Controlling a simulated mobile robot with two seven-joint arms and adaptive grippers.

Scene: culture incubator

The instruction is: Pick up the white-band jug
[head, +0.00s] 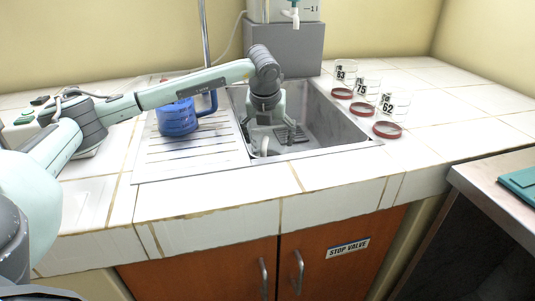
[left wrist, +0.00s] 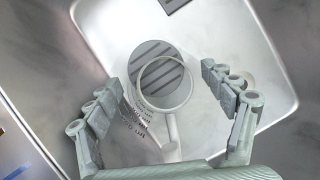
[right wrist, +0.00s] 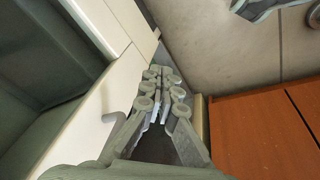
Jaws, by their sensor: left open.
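The white-band jug (left wrist: 166,82) stands in the sink, seen from above in the left wrist view. It has a clear body with dark graduation marks, a white ring at the rim and a white handle (left wrist: 170,130) pointing toward my wrist. My right gripper (right wrist: 160,78) is shut and empty, low by the counter and cabinet.
A blue jug (head: 177,118) stands on the drainboard (head: 190,160), under my left arm. The sink (head: 335,137) has raised edges. Several labelled glass dishes with red rings (head: 387,130) stand to its right. A grey block (head: 290,50) with a dispenser is behind. The front counter is clear.

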